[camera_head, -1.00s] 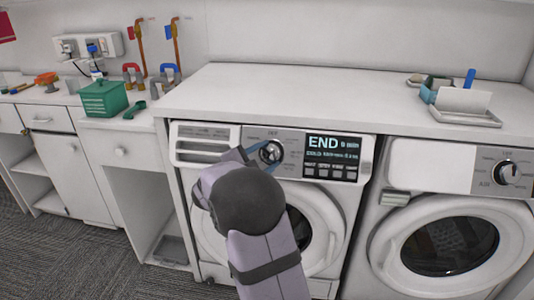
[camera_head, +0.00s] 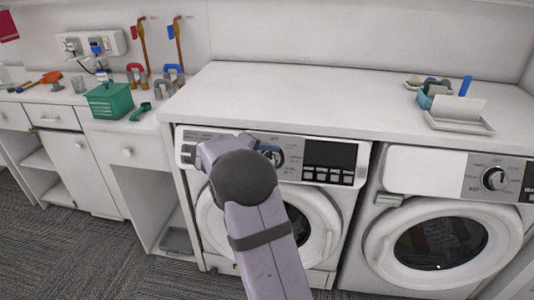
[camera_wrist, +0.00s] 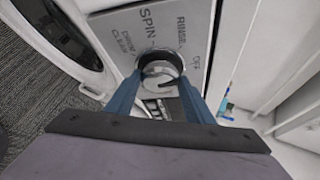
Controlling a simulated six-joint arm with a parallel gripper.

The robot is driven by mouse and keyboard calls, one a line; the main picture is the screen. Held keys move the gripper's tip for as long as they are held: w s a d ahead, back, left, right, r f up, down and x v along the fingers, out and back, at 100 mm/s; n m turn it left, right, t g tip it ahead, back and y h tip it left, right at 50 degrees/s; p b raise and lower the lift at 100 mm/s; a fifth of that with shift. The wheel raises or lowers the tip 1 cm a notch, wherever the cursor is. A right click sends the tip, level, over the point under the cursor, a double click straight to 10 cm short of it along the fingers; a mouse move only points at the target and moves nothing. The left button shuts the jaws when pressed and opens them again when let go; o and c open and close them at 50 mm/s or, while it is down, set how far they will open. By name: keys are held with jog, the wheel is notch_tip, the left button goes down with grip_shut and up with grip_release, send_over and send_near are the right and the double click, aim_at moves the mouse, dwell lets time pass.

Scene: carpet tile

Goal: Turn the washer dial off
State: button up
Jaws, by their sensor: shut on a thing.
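The washer (camera_head: 318,212) is the left of two white front-loading machines under the counter. Its round silver dial (camera_wrist: 160,70) sits between the two blue fingers of my gripper (camera_wrist: 158,92) in the wrist view, and the gripper is shut on it. Labels such as SPIN and RINSE are printed around the dial. In the head view my arm hides most of the dial (camera_head: 271,154). The washer's display (camera_head: 330,154) is dark. I cannot tell exactly which mark the dial points to.
A second machine (camera_head: 440,235) with its own dial (camera_head: 494,178) stands to the right. The white countertop (camera_head: 300,100) overhangs the panel from above. A tray (camera_head: 459,124) with small items and a green box (camera_head: 109,101) stand on the surfaces.

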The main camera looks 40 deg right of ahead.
jog(key=shift+r+m+y+p, duration=0.1)
jog(key=shift+m+y+p, duration=0.2)
jog(key=shift+m+p, duration=0.25)
jog(key=shift+m, duration=0.25)
jog(key=o, duration=1)
jog(key=shift+o, duration=0.2)
jog(key=v, duration=0.7)
jog(key=shift+b, duration=0.35)
jog(key=shift+r, duration=0.1)
